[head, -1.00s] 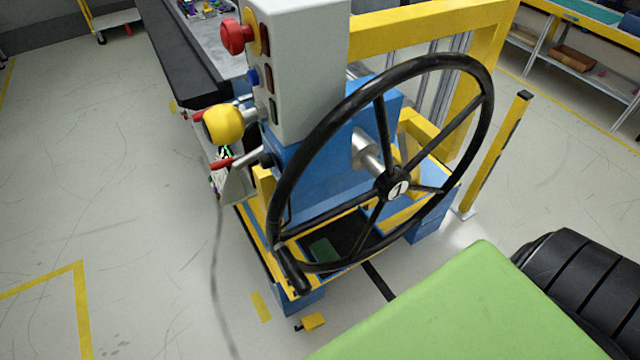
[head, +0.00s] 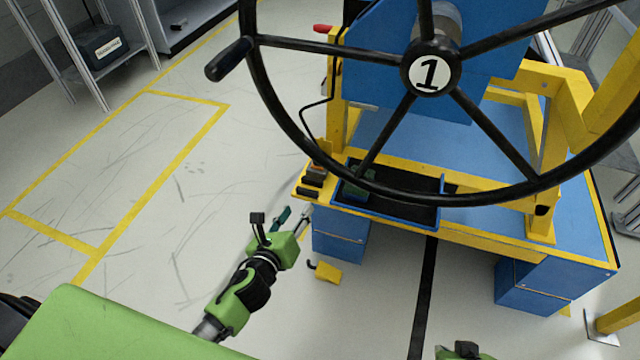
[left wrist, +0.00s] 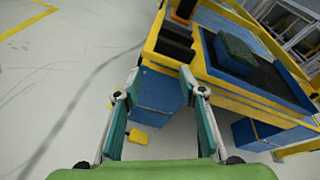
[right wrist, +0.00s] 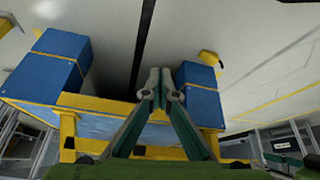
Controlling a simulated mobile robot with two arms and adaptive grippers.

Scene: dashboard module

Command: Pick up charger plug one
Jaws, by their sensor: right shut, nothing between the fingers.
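Small dark blocks (head: 312,184) sit at the left front corner of the yellow bench edge; they also show in the left wrist view (left wrist: 175,45). I cannot tell which one, if any, is charger plug one. My left gripper (head: 296,222) is in front of and left of that corner, apart from the blocks. In the left wrist view its fingers (left wrist: 158,95) are spread, with nothing between them. My right gripper is mostly cut off at the bottom edge of the head view; in the right wrist view its fingers (right wrist: 158,80) meet, empty.
A large black steering wheel (head: 532,199) marked 1 overhangs the blue and yellow bench (head: 500,218). A black tray (head: 405,204) with a dark green block (head: 358,182) lies beside the dark blocks. Blue boxes (head: 340,238) stand below. The floor left of the bench is open.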

